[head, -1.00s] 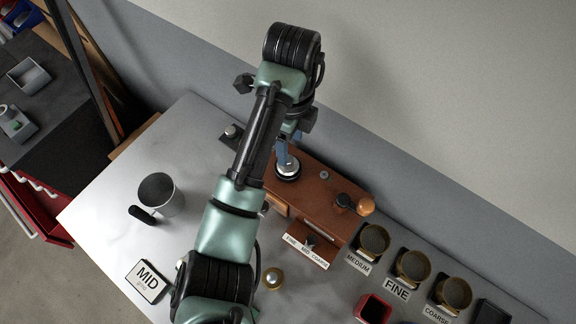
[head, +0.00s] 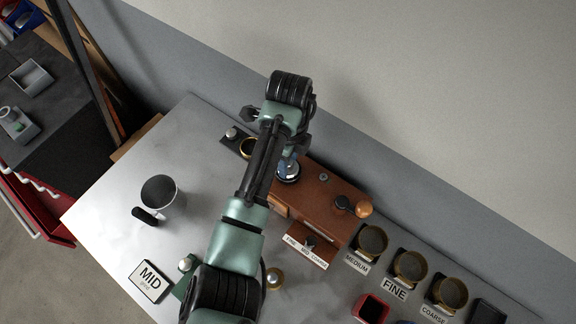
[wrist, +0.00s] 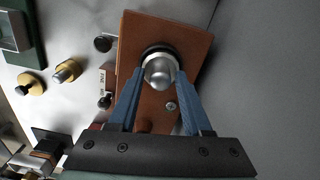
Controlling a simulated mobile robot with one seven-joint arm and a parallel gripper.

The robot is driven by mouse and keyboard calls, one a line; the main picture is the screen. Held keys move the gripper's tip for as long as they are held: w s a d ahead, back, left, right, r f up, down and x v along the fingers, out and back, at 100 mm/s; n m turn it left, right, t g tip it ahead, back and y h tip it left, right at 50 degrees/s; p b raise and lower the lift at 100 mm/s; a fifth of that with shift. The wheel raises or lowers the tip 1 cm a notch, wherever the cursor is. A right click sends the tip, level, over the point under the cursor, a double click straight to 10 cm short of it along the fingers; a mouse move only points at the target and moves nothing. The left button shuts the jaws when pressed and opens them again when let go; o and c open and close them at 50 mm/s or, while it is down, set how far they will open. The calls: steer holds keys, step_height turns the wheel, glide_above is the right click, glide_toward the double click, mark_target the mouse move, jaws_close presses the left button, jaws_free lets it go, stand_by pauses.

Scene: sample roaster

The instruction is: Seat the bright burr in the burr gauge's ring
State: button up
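A bright silver domed piece, which looks like the bright burr (wrist: 160,72), stands in a dark round collar on top of the brown wooden grinder body (head: 318,205). It also shows in the head view (head: 288,172). My gripper (wrist: 159,74) has its two blue fingers on either side of the silver piece, low around it; they look spread, and contact cannot be made out.
Several brass cups with MEDIUM, FINE and COARSE labels line the right, near a red container (head: 371,309). A brass piece with a pale knob (head: 275,279) stands in front. The wall is close behind.

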jaws_close()
steer(key=shift+r, duration=0.2)
